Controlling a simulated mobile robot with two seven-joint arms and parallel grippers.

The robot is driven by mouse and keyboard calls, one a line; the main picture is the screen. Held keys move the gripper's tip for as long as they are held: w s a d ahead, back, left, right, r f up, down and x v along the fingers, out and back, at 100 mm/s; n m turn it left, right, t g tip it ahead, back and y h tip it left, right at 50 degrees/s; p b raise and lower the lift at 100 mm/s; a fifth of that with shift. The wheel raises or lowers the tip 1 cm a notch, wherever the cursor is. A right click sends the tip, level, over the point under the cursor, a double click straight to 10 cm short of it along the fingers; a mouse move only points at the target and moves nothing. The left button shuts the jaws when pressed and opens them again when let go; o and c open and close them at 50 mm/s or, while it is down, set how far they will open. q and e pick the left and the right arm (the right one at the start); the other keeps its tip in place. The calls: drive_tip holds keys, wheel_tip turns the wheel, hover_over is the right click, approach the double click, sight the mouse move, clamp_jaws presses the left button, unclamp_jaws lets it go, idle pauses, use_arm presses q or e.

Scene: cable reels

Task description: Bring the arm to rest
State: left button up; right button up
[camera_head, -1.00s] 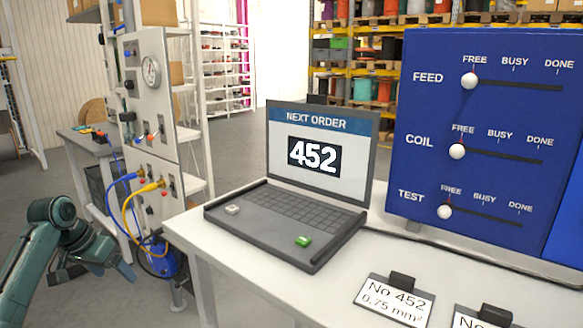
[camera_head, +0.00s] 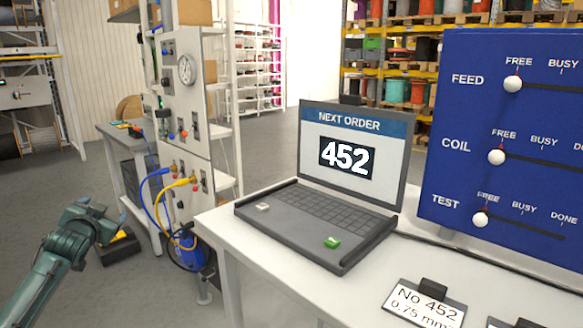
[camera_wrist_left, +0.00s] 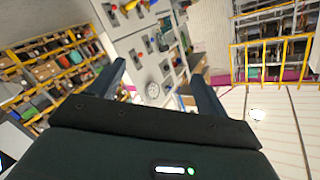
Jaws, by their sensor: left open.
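My left arm comes in from the lower left in the head view, bent at a joint, in free space left of the table. The left gripper's fingertips show in the left wrist view (camera_wrist_left: 157,72). The two fingers stand apart with nothing between them, and beyond them the panel with gauge and switches (camera_wrist_left: 150,60) shows at a distance. My right gripper is in neither view.
A laptop (camera_head: 318,220) reading 452 stands on the white table (camera_head: 270,262). A blue board (camera_head: 520,130) with FEED, COIL and TEST sliders is at right. A card, No 452 (camera_head: 425,304), lies in front. A panel (camera_head: 188,135) with blue and yellow cables stands behind the arm.

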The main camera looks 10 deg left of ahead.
use_arm(q)
drive_tip(key=s+d+f+m+h, duration=0.1)
drive_tip(key=s+d+f+h, duration=0.1)
drive_tip(key=s+d+f, duration=0.35)
drive_tip(key=s+d+f+m+g+h, duration=0.1)
drive_tip(key=s+d+f+h, duration=0.1)
drive_tip(key=d+f, duration=0.7)
drive_tip(key=s+d+f+m+h, duration=0.1)
drive_tip(key=s+d+f+h, duration=0.15)
drive_tip(key=d+f, duration=0.45)
drive_tip(key=s+d+f+n+g+h, duration=0.1)
drive_tip(key=s+d+f, duration=0.3)
drive_tip(key=s+d, duration=0.4)
drive_tip(key=s+d+f+n+g+h, duration=0.1)
drive_tip(key=s+d+f, duration=0.3)
drive_tip(key=s, duration=1.3)
drive_tip(key=d+g, duration=0.1)
drive_tip(key=d, duration=0.3)
drive_tip(key=shift+s+d+f+n+g, duration=0.2)
drive_tip(key=shift+d+f+n+g, duration=0.1)
drive_tip(key=shift+d+f+g, duration=0.1)
drive_tip(key=shift+h, duration=0.35)
